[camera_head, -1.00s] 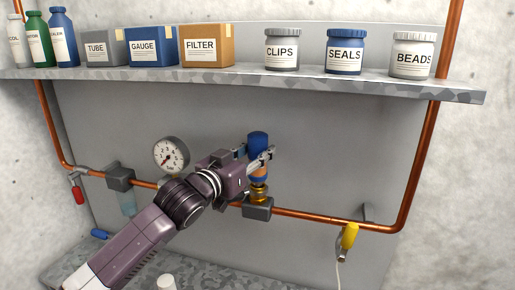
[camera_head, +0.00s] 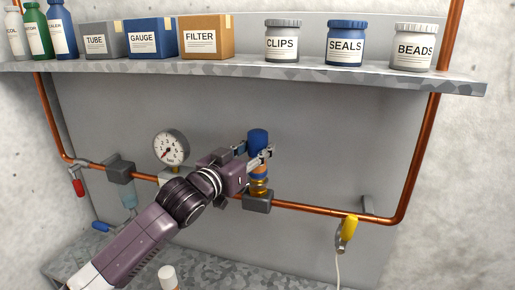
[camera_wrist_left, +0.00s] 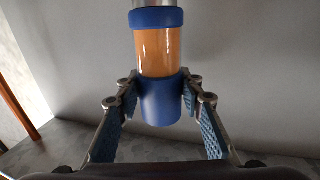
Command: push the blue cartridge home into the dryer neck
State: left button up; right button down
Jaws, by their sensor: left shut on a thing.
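The blue cartridge (camera_head: 258,138) stands upright over the brass dryer neck (camera_head: 259,187) on the pipe's grey block (camera_head: 257,202). It has a blue cap, an orange body and a lower blue band. In the left wrist view, the cartridge (camera_wrist_left: 157,55) runs up to a silvery part at the top edge. Its blue cap lies between my left gripper's fingers (camera_wrist_left: 161,103). My left gripper (camera_head: 260,155) is shut on the cartridge, coming from the left. How deep the cartridge sits in the neck is unclear. My right gripper is not in view.
A pressure gauge (camera_head: 170,147) stands left of my gripper. A copper pipe (camera_head: 310,209) runs along the wall to a yellow valve handle (camera_head: 347,230). A shelf (camera_head: 300,77) with boxes and jars hangs above. A white-capped container (camera_head: 167,275) stands low in front.

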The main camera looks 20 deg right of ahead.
pick_arm(q)
jog(key=o, duration=1.5)
jog(key=shift+f, duration=0.2)
jog(key=v, duration=1.2)
